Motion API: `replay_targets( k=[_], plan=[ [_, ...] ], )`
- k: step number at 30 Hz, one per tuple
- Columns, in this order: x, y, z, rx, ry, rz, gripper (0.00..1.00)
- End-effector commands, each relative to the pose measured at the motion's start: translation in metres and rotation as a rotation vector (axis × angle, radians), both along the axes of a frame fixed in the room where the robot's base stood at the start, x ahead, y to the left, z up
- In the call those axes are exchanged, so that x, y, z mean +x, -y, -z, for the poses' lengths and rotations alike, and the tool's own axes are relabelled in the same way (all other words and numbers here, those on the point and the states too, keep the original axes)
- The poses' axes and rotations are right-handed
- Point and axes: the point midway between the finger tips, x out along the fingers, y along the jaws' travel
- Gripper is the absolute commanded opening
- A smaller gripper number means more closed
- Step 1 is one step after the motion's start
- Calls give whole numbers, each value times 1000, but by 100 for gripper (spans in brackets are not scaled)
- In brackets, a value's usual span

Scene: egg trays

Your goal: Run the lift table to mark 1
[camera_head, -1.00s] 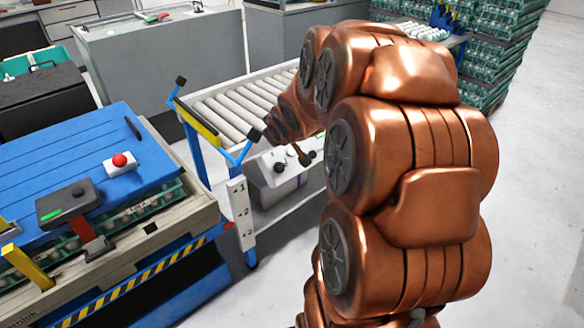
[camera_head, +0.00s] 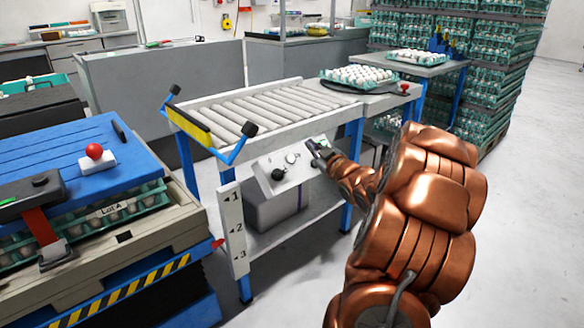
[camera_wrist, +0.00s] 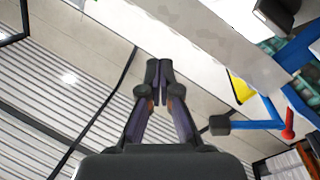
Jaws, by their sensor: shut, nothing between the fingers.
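The lift table (camera_head: 172,285) stands at the left with a yellow-and-black striped edge. A red pointer (camera_head: 217,244) at its right side sits between marks 2 and 3 of the white scale post (camera_head: 234,225). The control box (camera_head: 270,187) hangs under the roller table and shows a black knob (camera_head: 278,174) and a pale round control (camera_head: 291,158). My gripper (camera_head: 311,146) is shut and empty at the box's right part, partly hiding it; I cannot tell whether it touches. The wrist view shows its closed fingers (camera_wrist: 158,70).
The roller table (camera_head: 205,108) has a yellow stop bar and blue arms at its left end. A red button (camera_head: 94,151) sits on the blue cover at left. An egg tray (camera_head: 335,76) stands behind, with stacked egg crates beyond. Clear floor lies at right.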

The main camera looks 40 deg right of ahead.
Motion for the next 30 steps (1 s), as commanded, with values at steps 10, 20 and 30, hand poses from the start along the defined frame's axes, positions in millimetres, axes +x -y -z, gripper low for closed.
replay_targets(
  k=[10, 20, 30],
  plan=[
    [0, 0, 0, 1, 1, -1, 0],
    [20, 0, 21, 3, -1, -1, 0],
    [49, 0, 46, 2, 0, -2, 0]
  ],
)
